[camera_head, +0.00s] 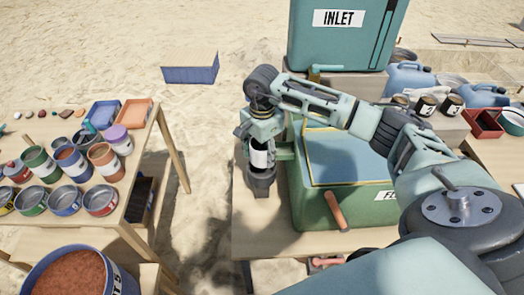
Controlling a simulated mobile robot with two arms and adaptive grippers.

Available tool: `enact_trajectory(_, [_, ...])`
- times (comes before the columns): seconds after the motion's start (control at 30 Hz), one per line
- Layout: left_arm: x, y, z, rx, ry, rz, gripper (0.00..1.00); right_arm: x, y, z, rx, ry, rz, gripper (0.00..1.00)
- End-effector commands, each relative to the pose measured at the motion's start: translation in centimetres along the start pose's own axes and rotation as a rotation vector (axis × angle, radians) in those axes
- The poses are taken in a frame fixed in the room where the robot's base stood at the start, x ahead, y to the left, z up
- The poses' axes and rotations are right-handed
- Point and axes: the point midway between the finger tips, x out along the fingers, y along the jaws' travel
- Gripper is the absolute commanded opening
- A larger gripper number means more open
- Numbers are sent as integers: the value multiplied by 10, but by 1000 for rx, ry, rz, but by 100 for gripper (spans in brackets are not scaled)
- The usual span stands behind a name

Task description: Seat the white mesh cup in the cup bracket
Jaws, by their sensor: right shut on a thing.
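My right gripper (259,146) reaches in from the right and points down at the left side of the green tank. It is shut on the white mesh cup (260,158), whose white side shows below the gripper. The cup looks upright, right above a dark round holder (261,184), which looks like the cup bracket. A green arm (286,150) sticks out from the tank beside the cup. The gripper hides the cup's top, and I cannot tell whether the cup's bottom is inside the holder. My left gripper is not in view.
The green tank (315,207) with an orange handle (336,210) stands on a wooden table (252,223). An INLET box (309,40) stands behind it. Several tins and trays crowd the left table (139,150). Sand lies between the tables.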

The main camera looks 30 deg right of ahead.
Motion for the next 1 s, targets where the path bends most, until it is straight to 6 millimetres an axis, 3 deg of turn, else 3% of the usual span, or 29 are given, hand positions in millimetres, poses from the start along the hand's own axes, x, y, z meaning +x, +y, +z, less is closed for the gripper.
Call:
enact_trajectory(0.03, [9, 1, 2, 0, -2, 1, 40, 10, 0, 0, 1, 0, 0, 25])
enact_trajectory(0.27, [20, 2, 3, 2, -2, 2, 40, 23, -1, 0, 1, -1, -2, 25])
enact_trajectory(1.0, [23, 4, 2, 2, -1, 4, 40, 25, 0, 0, 0, 0, -1, 25])
